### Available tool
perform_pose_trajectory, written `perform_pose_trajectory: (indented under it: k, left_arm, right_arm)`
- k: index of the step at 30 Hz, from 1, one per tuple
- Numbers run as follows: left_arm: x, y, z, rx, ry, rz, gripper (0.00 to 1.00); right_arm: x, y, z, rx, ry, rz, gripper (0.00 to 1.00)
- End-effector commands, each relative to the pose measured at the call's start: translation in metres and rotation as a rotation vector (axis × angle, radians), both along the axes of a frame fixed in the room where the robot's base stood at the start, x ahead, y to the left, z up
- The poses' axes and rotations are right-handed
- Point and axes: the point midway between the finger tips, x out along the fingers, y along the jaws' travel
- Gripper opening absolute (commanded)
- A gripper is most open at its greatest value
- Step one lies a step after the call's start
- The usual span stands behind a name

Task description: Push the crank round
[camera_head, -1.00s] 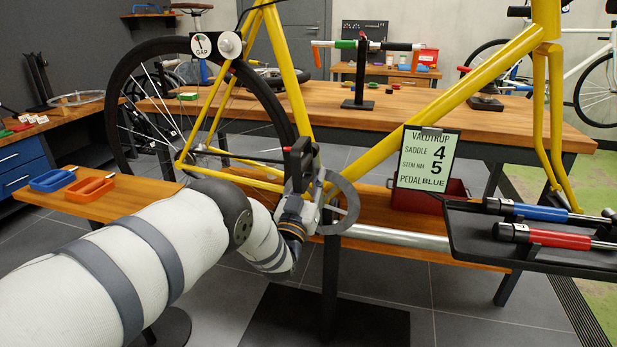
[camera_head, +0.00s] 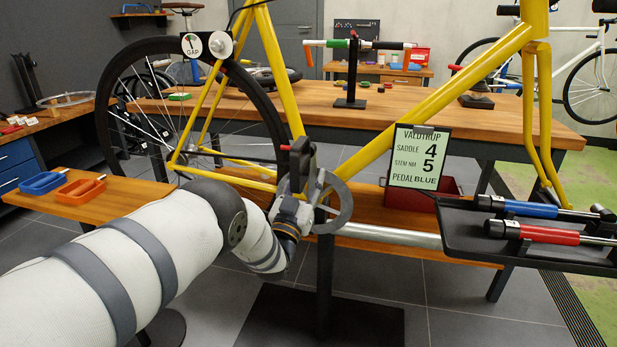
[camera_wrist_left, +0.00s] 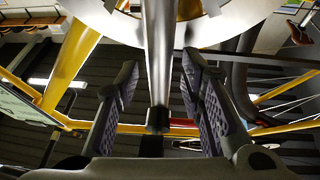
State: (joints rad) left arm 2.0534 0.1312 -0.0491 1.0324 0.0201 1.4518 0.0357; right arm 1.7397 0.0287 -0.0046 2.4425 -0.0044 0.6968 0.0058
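The yellow bicycle frame (camera_head: 425,105) stands in the middle of the head view, with a grey chainring (camera_head: 346,212) at its bottom bracket. My left gripper (camera_head: 298,165) is at the crank area and partly covers it. In the left wrist view a silver crank arm (camera_wrist_left: 158,55) runs down from the pale ring (camera_wrist_left: 235,22) to a dark end. The two dark fingers of my left gripper (camera_wrist_left: 160,95) stand on either side of this arm, open, with a visible gap on both sides. My right gripper is not in view.
A dark tray (camera_head: 480,228) with a blue-handled tool (camera_head: 530,209) and a red-handled tool (camera_head: 548,235) is at the right. A sign (camera_head: 420,158) hangs by the frame. A wooden shelf (camera_head: 120,205) with blue and orange trays is at the left. A workbench (camera_head: 450,115) stands behind.

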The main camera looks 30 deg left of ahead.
Motion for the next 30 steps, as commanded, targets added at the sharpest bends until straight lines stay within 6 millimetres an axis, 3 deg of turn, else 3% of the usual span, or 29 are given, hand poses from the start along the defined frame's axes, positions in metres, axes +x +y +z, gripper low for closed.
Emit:
perform_pose_trajectory:
  k: [9, 21, 25, 30]
  left_arm:
    - [-0.004, 0.000, -0.001, -0.001, -0.002, 0.001, 0.38]
    - [-0.092, -0.012, -0.038, -0.001, 0.002, 0.000, 0.38]
    - [-0.107, -0.014, -0.044, -0.001, 0.000, 0.001, 0.38]
    - [-0.111, -0.014, -0.044, -0.001, -0.003, 0.001, 0.38]
  right_arm:
    - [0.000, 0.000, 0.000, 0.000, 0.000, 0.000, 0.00]
    - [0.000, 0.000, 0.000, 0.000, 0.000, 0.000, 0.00]
    - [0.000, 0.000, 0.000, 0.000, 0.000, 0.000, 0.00]
    - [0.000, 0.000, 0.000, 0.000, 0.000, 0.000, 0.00]
